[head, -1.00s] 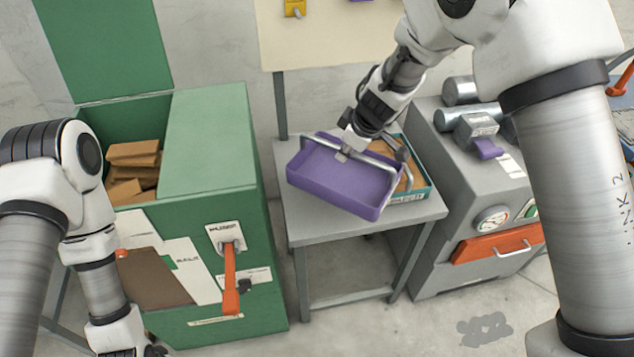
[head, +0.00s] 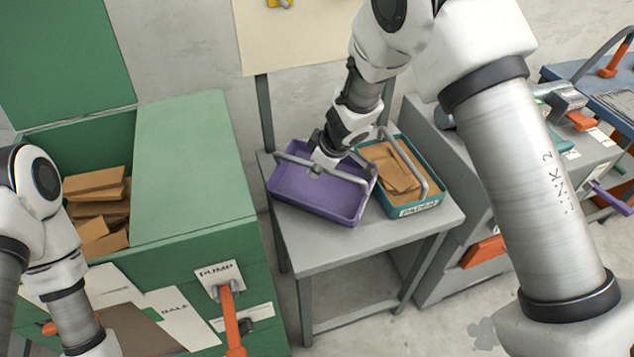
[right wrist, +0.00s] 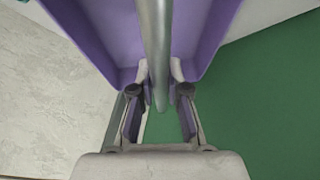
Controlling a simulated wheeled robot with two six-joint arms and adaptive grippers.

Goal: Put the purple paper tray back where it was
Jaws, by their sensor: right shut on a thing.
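The purple paper tray (head: 318,197) is at the left of the small grey table (head: 345,248), close above or on its top; I cannot tell if it touches. My right gripper (head: 323,166) is shut on that handle. In the right wrist view the handle bar (right wrist: 158,60) runs between the fingers (right wrist: 159,92), with the purple tray (right wrist: 100,40) behind it. My left arm shows at the left edge of the head view, but its gripper is out of the picture.
A teal tray (head: 432,203) with brown paper stands right of the purple tray on the table. A green machine (head: 190,190) with brown pieces in its open bin stands at the left. A grey machine (head: 440,270) stands at the right.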

